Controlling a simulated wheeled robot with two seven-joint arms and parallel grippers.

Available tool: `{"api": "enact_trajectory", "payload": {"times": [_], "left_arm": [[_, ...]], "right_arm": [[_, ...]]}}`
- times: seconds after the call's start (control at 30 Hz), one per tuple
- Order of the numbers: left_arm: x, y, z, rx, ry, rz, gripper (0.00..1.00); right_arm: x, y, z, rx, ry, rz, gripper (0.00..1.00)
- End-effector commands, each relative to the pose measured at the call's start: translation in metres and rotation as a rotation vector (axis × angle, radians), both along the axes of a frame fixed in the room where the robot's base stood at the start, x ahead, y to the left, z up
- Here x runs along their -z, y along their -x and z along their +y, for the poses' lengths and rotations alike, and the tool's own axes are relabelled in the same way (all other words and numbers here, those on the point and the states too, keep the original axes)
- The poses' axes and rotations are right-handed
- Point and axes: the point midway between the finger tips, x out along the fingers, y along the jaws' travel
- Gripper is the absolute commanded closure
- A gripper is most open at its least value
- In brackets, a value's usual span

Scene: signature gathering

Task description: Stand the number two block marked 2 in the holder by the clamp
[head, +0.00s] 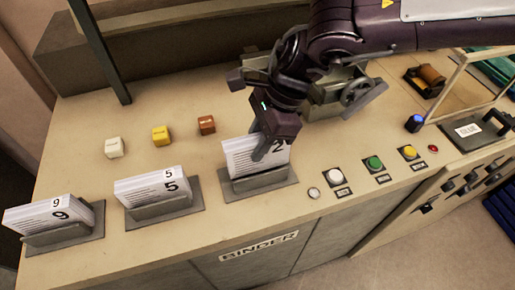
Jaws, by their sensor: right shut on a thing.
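The number two block (238,158) is a white stack of printed pages with a 2 at its top right corner. It is upright at the rightmost grey holder (262,183), its lower edge hidden behind the holder's front lip, so I cannot tell if it rests on the bottom. My right gripper (264,148) comes down from above and is shut on the block, covering part of its face. The clamp (360,92), a grey metal vice with a handle, stands behind and right of the gripper, partly hidden by my arm. My left gripper is not in view.
Blocks marked 5 (150,190) and 9 (45,217) stand in holders to the left. White (115,147), yellow (161,136) and brown (206,125) cubes lie behind. Push buttons, including a green one (374,162), line the front right.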

Motion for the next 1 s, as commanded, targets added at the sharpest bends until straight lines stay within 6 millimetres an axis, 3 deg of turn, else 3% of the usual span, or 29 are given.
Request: {"api": "enact_trajectory", "payload": {"times": [0.2,0.47,0.5,0.63,1.0], "left_arm": [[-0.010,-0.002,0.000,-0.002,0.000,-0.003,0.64],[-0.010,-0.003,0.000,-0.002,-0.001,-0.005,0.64],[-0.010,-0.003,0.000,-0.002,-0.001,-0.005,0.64],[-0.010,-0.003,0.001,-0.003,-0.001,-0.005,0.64],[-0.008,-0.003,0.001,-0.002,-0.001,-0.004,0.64]], "right_arm": [[0.031,0.001,0.000,-0.001,0.002,0.005,1.00],[0.038,0.001,0.000,0.001,0.000,0.001,1.00],[0.038,0.001,-0.001,0.000,0.002,0.003,0.70],[0.038,0.001,-0.001,0.000,0.002,0.003,0.53],[0.034,0.000,-0.002,0.001,0.001,0.001,0.51]]}}
